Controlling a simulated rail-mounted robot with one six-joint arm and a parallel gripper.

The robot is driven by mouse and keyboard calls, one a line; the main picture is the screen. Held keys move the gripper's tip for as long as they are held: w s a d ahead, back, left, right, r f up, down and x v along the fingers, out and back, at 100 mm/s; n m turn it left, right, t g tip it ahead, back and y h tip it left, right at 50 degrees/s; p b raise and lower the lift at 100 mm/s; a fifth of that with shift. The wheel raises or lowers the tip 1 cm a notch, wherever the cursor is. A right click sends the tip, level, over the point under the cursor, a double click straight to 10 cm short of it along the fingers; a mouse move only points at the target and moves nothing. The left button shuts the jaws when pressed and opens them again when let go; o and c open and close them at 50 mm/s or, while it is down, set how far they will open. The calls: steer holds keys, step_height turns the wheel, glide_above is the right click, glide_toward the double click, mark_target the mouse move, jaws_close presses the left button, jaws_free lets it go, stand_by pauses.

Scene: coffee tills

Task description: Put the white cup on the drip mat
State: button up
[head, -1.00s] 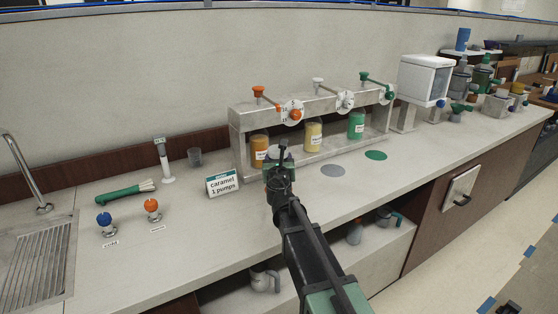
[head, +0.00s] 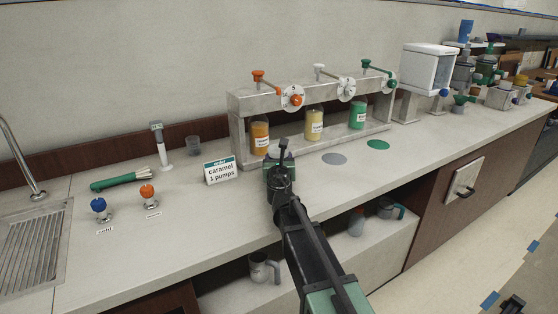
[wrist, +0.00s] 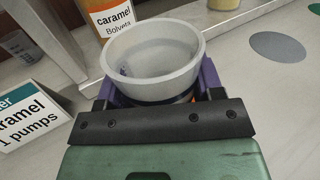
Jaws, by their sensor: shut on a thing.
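The white cup (wrist: 150,62) is upright between the jaws of my gripper (wrist: 160,86), which is shut on it. In the head view my gripper (head: 279,160) is over the counter in front of the orange caramel bottle, and it mostly hides the cup. Two flat round mats lie on the counter to its right: a grey mat (head: 334,159) and a green mat (head: 378,145). The grey mat also shows in the wrist view (wrist: 277,46). A sliver of orange shows under the cup in the wrist view; I cannot tell what it is.
A steel dispenser rack (head: 237,143) holds the caramel bottle (head: 260,137), a yellow bottle (head: 314,124) and a green bottle (head: 358,115). An order sign (head: 220,171) reading "caramel 1 pumps" stands left of my gripper. A clear beaker (head: 193,147) stands behind it.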

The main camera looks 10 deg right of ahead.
steer(key=shift+f+b, duration=0.35)
steer(key=shift+f, duration=0.1)
steer(key=o, duration=1.1)
steer(key=shift+r, duration=0.1)
steer(key=shift+c, duration=0.2)
steer(key=s, duration=0.3)
steer(key=s+a, duration=0.1)
steer(key=s, duration=0.3)
steer(key=s+a, duration=0.1)
steer(key=s, duration=0.2)
steer(key=shift+s, duration=0.35)
